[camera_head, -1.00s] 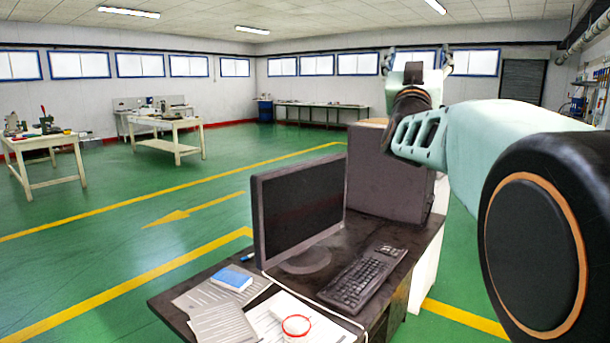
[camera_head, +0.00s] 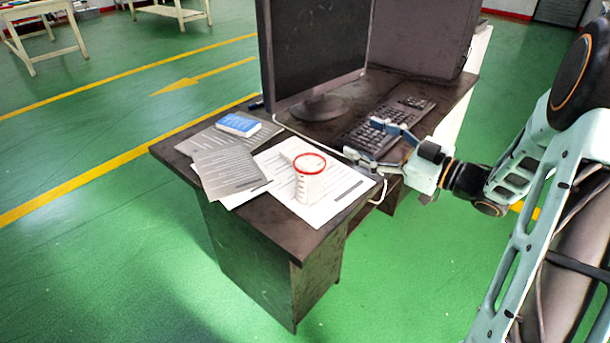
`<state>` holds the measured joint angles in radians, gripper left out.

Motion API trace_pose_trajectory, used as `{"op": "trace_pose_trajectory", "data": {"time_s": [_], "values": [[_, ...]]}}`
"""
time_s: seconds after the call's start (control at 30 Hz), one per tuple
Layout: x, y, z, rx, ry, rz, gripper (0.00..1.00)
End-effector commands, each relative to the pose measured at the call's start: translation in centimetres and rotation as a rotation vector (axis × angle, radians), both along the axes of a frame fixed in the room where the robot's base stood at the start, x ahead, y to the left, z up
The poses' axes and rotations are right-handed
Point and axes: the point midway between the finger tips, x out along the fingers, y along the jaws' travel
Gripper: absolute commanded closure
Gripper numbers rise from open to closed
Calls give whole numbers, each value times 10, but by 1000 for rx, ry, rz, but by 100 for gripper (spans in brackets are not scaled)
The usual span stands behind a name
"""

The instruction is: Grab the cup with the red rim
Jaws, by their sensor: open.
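The white cup with the red rim (camera_head: 309,186) stands upright on papers near the front of the dark desk (camera_head: 265,228). My gripper (camera_head: 358,152) is to the right of the cup, with its two fingers spread and pointing left toward it. The fingers are apart from the cup and nothing is between them. The gripper overlaps the front end of the keyboard in this view; its exact height above the desk is hard to tell.
A monitor (camera_head: 315,45) and a keyboard (camera_head: 408,112) are behind the gripper. A blue and white box (camera_head: 238,124) lies on papers (camera_head: 228,172) left of the cup. A white cable (camera_head: 300,132) runs across the desk. Green floor (camera_head: 120,240) is clear in front.

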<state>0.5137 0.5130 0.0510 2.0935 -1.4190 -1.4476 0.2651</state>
Motion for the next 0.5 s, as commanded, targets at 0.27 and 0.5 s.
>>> {"op": "trace_pose_trajectory", "data": {"time_s": [0.27, 0.5], "values": [[-88, 16, -57, 120, 191, 226, 30], [-88, 43, -60, 130, 208, 256, 30]]}}
